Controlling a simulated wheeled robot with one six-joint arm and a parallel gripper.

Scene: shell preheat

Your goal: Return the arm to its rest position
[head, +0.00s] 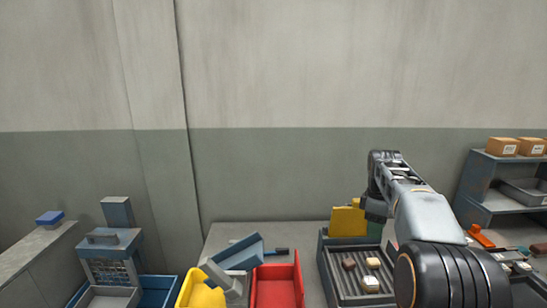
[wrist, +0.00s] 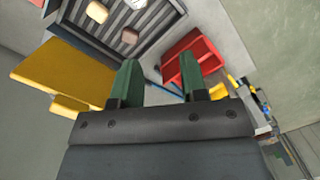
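My arm (head: 428,220) reaches out on the right of the head view, over the back of a dark ribbed tray (head: 345,291). My gripper (wrist: 160,78) shows two green fingers in the wrist view, set apart with nothing held between them. In the head view a green finger shows below the wrist, beside a yellow panel (head: 346,222) at the back of the tray. The yellow panel also shows left of the fingers in the wrist view (wrist: 65,75); whether it touches a finger I cannot tell.
Several small blocks (head: 371,284) lie on the ribbed tray. A red bin (head: 278,286), a yellow bin (head: 200,291) and a tilted blue tray (head: 238,252) are left of it. A grey shelf (head: 486,180) with cardboard boxes stands right. The wall space above is clear.

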